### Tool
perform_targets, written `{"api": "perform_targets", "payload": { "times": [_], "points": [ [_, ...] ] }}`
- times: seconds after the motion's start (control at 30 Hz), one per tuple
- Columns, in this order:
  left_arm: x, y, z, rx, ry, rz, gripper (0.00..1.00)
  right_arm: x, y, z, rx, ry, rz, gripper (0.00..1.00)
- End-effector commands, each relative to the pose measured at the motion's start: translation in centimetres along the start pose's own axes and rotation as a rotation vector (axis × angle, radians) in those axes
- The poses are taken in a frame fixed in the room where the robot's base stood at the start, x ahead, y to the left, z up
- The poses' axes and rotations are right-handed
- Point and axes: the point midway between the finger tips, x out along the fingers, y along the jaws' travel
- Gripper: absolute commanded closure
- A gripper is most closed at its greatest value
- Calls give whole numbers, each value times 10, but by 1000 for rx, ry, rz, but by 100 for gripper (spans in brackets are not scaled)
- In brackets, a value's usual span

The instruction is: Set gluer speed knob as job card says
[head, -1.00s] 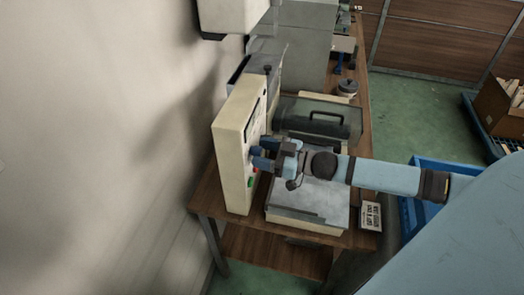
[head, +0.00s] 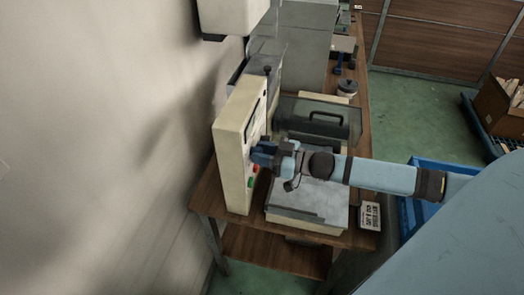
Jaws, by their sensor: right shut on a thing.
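My right gripper (head: 256,154) is at the panel face, just above the buttons, and is shut on the speed knob. The gripper's fingers hide the knob and its pointer, so I cannot read its setting. The job card (head: 370,216) is a small white sign on the table's right edge; its print is too small to read surely. My left gripper is out of view.
The gluer's flat grey bed (head: 308,205) lies below my right arm, with a dark handled cover (head: 318,122) behind it. A blue crate (head: 440,166) is on the right. A wall closes off the left side.

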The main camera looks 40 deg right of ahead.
Motion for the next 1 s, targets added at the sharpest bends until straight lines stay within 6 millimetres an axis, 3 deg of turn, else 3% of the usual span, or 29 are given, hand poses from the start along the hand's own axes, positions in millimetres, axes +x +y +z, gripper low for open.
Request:
{"api": "perform_targets", "payload": {
  "times": [0.5,1.0],
  "points": [
    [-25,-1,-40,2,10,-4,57,0,0,-4,406,-15,-1,92],
    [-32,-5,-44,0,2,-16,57,0,0,-1,741,-26,-2,92]
  ]
}}
